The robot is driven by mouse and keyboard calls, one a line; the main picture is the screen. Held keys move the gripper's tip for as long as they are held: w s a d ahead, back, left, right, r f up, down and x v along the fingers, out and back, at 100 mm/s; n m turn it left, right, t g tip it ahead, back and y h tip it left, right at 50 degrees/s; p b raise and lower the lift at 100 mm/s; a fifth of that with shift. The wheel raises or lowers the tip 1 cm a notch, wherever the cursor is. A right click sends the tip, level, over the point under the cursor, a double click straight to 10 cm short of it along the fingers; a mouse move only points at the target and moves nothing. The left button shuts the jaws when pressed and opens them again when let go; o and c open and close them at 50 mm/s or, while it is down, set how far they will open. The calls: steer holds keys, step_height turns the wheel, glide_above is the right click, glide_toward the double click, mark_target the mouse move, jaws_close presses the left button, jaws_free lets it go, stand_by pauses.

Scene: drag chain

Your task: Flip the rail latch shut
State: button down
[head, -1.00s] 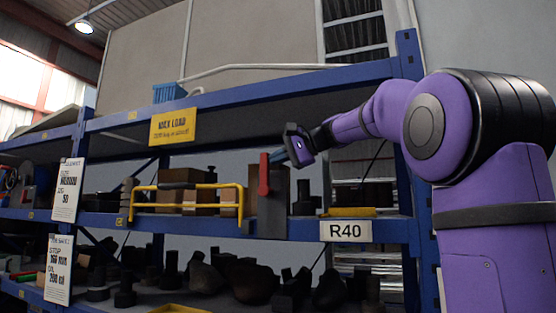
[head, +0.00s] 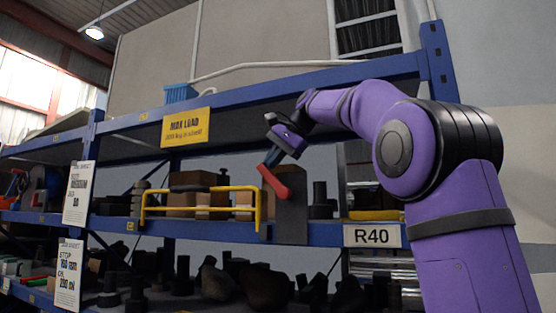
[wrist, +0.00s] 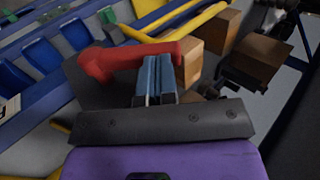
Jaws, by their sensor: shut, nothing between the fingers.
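The red latch lever (head: 275,182) is on a dark grey upright plate (head: 292,208) at the right end of the yellow rail (head: 200,189). The lever is tilted, with its upper end leaning left. My gripper (head: 266,165) is shut and empty, its blue fingers pointing down at the lever's upper part. In the wrist view the red lever (wrist: 112,62) lies across, just beyond the fingertips (wrist: 158,58), which look to be against it or very close. The yellow rail (wrist: 190,22) runs behind it.
Brown boxes (head: 208,200) stand on the shelf behind the rail. Dark cylinders (head: 320,200) stand right of the plate. The blue upper shelf beam (head: 240,98) passes above my gripper, and the R40 label (head: 372,236) is on the lower beam.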

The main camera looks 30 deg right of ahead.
mark_target(259, 171)
steer(key=shift+w+a+f, duration=0.15)
steer(key=shift+w+a, duration=0.05)
steer(key=shift+w, duration=0.1)
steer(key=shift+w+a+f+g+h, duration=0.3)
steer(key=shift+w+g+h, duration=0.1)
steer(key=shift+w+g, duration=0.1)
steer(key=shift+w+a+f, duration=0.5)
steer(key=shift+w+f, duration=0.05)
steer(key=shift+w, duration=0.05)
steer(key=shift+x, duration=1.3)
steer(key=shift+w+f, duration=0.1)
steer(key=v, duration=1)
steer(key=shift+d+r, duration=0.1)
steer(key=shift+r, duration=0.3)
